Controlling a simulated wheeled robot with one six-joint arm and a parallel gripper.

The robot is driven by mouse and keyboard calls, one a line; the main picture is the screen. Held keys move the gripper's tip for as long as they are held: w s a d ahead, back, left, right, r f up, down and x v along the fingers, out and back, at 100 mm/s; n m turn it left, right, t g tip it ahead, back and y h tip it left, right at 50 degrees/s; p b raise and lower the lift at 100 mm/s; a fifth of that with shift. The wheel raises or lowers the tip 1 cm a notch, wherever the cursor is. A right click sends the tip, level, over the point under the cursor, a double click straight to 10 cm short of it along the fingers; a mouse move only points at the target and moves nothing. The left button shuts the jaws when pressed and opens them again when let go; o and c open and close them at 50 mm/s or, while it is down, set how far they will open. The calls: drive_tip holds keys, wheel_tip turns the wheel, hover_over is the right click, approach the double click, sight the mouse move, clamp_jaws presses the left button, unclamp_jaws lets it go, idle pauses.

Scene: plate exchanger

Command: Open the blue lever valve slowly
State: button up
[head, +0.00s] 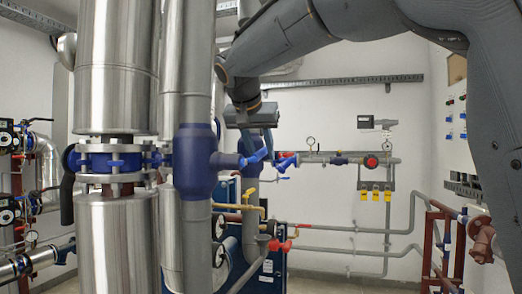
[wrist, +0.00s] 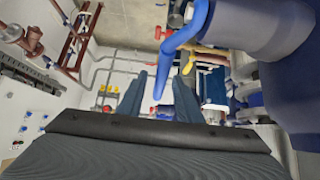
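The blue lever (head: 260,155) sticks out to the right of the dark blue valve body (head: 195,162) on a grey vertical pipe. In the wrist view the bent blue lever (wrist: 187,35) comes down from the valve body (wrist: 270,30), and its end lies between my two fingers in the picture. My gripper (wrist: 160,78) is open, with a gap on both sides of the lever. In the head view my gripper (head: 250,138) points down over the lever. Contact with the lever cannot be told.
A steel-clad pipe (head: 118,60) with a blue flanged valve (head: 110,162) stands to the left. Yellow (head: 245,208) and red (head: 278,245) valve handles are below. Thin pipes with a gauge (head: 311,141) run along the back wall. A brown frame (head: 440,245) stands at right.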

clamp_jaws()
drive_tip(key=shift+b, duration=0.55)
drive_tip(key=shift+a+r+t+b, duration=0.1)
drive_tip(key=shift+r+t+b, duration=0.3)
drive_tip(key=shift+b, duration=0.45)
drive_tip(key=shift+s+r+t+h+b, duration=0.2)
drive_tip(key=shift+r+t+h+b, duration=0.1)
drive_tip(key=shift+b, duration=0.15)
unclamp_jaws()
drive_tip(key=shift+s, duration=0.1)
